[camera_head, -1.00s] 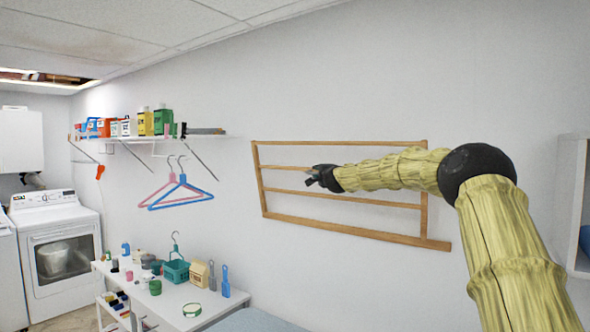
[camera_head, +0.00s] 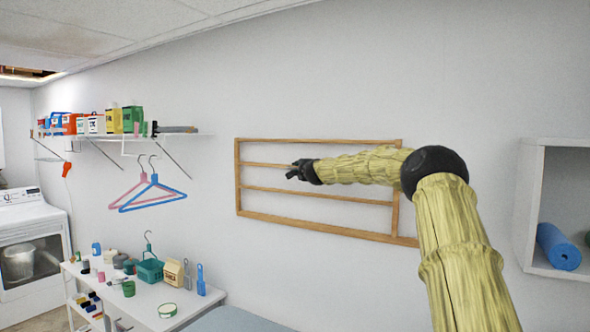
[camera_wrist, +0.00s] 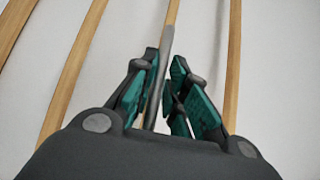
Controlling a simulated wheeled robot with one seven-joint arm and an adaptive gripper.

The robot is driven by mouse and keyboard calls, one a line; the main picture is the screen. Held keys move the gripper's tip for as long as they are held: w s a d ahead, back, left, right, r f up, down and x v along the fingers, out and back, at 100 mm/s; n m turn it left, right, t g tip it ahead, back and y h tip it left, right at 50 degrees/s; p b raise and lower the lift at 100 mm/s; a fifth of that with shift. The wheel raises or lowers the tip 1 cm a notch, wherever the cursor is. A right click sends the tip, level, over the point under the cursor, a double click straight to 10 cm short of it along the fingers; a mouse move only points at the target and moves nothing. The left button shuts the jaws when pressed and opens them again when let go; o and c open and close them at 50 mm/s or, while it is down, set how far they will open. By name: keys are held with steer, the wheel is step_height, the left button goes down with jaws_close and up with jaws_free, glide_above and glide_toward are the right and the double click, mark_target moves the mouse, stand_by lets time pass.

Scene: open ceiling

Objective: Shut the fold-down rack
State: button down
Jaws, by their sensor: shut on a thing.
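The fold-down rack (camera_head: 320,195) is a wooden frame with several rails on the white wall. It appears close to flat against the wall. My gripper (camera_head: 293,172) is at its second rail from the top, left of the frame's middle.
A wall shelf (camera_head: 125,136) with bottles and two hangers (camera_head: 150,190) is to the left. A white table (camera_head: 165,300) with small items stands below. An open cabinet (camera_head: 533,205) with a blue roll (camera_head: 558,246) is at right. Wall around the rack is clear.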

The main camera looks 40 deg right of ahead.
steer(key=shift+d+f, duration=0.1)
steer(key=shift+f, duration=0.2)
steer(key=c, duration=1.5)
jaws_free()
steer(key=shift+d, duration=0.35)
steer(key=shift+v, duration=6)
